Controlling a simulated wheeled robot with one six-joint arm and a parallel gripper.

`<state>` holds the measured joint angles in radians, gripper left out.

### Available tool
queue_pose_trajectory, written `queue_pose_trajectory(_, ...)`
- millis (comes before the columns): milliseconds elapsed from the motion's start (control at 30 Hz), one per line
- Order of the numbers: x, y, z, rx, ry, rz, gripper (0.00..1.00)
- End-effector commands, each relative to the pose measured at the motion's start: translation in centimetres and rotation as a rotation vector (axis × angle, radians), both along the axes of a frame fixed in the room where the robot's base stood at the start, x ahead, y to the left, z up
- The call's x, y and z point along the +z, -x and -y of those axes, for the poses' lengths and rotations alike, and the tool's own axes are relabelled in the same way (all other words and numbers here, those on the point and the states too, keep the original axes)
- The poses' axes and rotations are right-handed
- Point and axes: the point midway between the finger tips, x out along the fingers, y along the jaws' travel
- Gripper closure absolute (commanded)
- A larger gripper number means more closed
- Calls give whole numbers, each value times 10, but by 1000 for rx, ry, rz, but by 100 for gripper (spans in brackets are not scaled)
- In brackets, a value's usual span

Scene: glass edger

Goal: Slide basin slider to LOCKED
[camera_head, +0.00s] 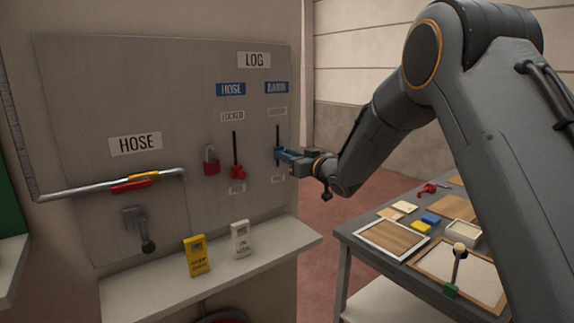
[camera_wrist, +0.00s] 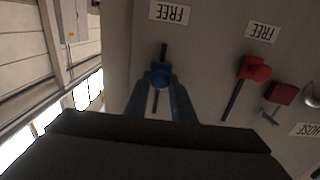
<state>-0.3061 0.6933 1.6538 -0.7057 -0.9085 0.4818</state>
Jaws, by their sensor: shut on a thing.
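The basin slider is a blue knob (camera_head: 278,152) on a vertical black slot under the blue BASIN label (camera_head: 276,88). A small white label (camera_head: 277,112) sits above the slot, and another (camera_head: 278,179) below it. In the upside-down wrist view, the lower label reads FREE (camera_wrist: 171,13). The knob (camera_wrist: 160,76) stands partway along the slot, clear of the FREE end. My gripper (camera_head: 285,154) has its blue fingers shut on the knob, one on each side, as the wrist view (camera_wrist: 160,88) shows.
A red HOSE slider (camera_head: 237,172) sits low in its slot to the left, beside a red padlock (camera_head: 212,162). Below, a ledge (camera_head: 150,290) holds a yellow tag (camera_head: 197,256) and a white tag (camera_head: 240,240). A table (camera_head: 345,232) with panels stands at the right.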

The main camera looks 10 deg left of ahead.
Motion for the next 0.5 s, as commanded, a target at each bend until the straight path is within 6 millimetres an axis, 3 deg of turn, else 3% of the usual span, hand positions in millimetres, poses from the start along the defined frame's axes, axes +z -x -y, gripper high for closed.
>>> queue_pose_trajectory(33,21,0,0,-1,-2,8,100)
queue_pose_trajectory(200,63,0,0,0,-3,8,100)
queue_pose_trajectory(333,78,0,0,0,-2,3,100)
queue_pose_trajectory(500,81,0,0,0,-3,5,100)
